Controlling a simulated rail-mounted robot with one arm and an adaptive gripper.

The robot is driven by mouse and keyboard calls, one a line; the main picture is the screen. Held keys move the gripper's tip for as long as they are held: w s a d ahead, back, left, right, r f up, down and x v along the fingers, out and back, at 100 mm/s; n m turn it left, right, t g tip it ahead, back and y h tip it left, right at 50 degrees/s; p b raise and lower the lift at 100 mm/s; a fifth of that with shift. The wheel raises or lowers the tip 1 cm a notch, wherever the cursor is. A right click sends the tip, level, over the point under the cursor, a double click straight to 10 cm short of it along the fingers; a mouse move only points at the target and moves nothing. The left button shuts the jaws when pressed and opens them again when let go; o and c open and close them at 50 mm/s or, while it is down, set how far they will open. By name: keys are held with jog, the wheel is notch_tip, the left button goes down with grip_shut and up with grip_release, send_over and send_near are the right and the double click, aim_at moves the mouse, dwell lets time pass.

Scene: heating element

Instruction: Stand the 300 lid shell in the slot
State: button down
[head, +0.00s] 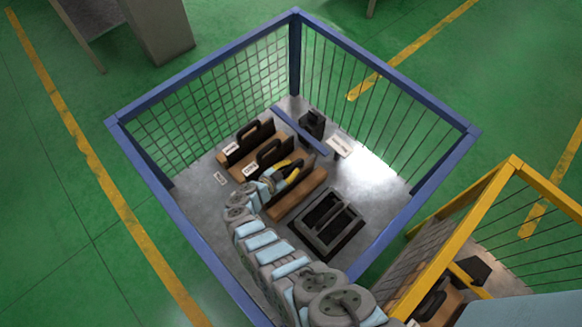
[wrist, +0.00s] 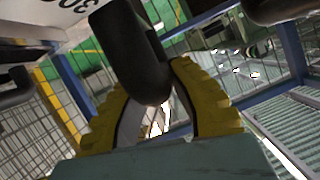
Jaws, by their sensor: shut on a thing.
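My gripper (head: 289,172) has yellow fingers, which also show in the wrist view (wrist: 165,108). They are shut on the thick black handle (wrist: 130,50) of the 300 lid shell. Its white face (wrist: 75,10), with "300" upside down, shows at the top left of the wrist view. In the head view the held shell is mostly hidden by my gripper, close over the front wooden block (head: 304,192). I cannot tell whether its lower edge is in a slot or touches the wood.
Two dark handled shells with white labels, one farther back (head: 248,142) and one nearer (head: 266,158), stand along wooden blocks. A black open frame (head: 327,224) lies to the right.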

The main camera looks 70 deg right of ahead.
jog(key=shift+f, duration=0.1)
dwell(0.3)
jog(key=c, duration=1)
grip_release()
jog(key=shift+d, duration=0.1)
